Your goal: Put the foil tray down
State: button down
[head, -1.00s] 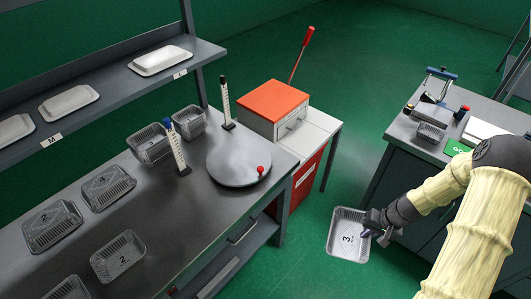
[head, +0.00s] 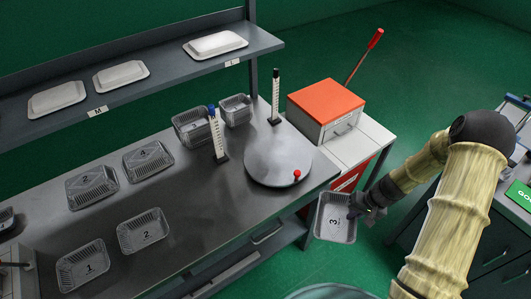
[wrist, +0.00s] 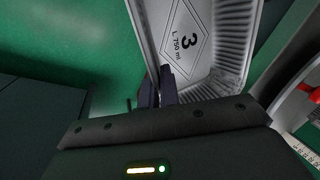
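The foil tray marked 3 (head: 336,222) hangs in the air just off the right front of the steel bench. My gripper (head: 359,206) is shut on its right rim in the head view. In the wrist view the same tray (wrist: 205,45) shows its "3" and "L 750 ml" print, with the dark fingers (wrist: 160,88) on its wall. The tray looks empty. Its height above the floor cannot be told exactly.
A round steel turntable (head: 272,165) with a red knob sits at the bench's right end. Foil trays (head: 143,232) stand left on the bench (head: 205,195). Two upright scales (head: 275,100) stand near the turntable. An orange-lidded box (head: 326,100) is behind right.

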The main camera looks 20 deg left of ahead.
jog(key=shift+w+a, duration=0.1)
jog(key=shift+a, duration=0.15)
